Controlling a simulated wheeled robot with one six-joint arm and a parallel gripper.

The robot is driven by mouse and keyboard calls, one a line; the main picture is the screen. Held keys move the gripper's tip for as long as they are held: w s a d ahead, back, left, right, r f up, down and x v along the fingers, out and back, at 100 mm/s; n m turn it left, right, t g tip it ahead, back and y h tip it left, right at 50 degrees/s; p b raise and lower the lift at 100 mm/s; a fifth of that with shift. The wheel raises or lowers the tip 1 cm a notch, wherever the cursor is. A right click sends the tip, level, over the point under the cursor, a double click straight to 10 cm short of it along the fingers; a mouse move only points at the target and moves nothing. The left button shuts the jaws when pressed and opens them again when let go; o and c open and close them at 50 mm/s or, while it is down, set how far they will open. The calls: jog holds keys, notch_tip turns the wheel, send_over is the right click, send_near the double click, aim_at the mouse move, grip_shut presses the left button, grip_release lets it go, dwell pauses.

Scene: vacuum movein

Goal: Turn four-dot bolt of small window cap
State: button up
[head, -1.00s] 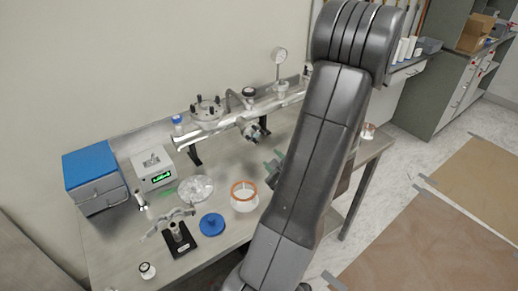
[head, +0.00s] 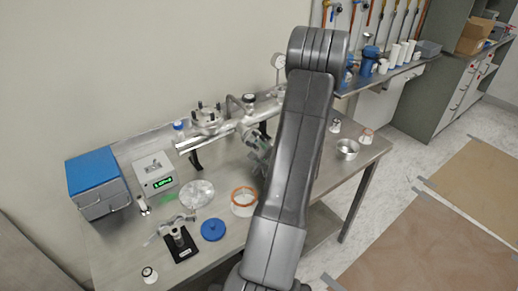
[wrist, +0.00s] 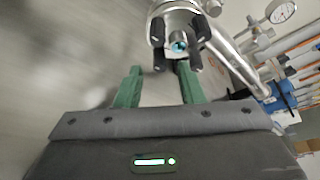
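The small window cap (wrist: 178,22) is a round metal flange with a bluish window at its centre, at the top of the wrist view. Several dark bolts ring it; I cannot make out dots on any of them. The right finger's tip overlaps the cap's lower edge in the picture; contact is unclear. The left finger is left of the cap. In the head view my gripper (head: 260,154) is blurred beside the metal chamber tube (head: 222,133), and my arm hides part of it.
A white jar with an orange rim (head: 243,199), a blue lid (head: 213,229), a clear dish (head: 197,193) and a green-display box (head: 155,174) stand on the bench. A gauge (wrist: 282,12) rises beyond the cap.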

jog(key=shift+x, duration=0.8)
grip_shut()
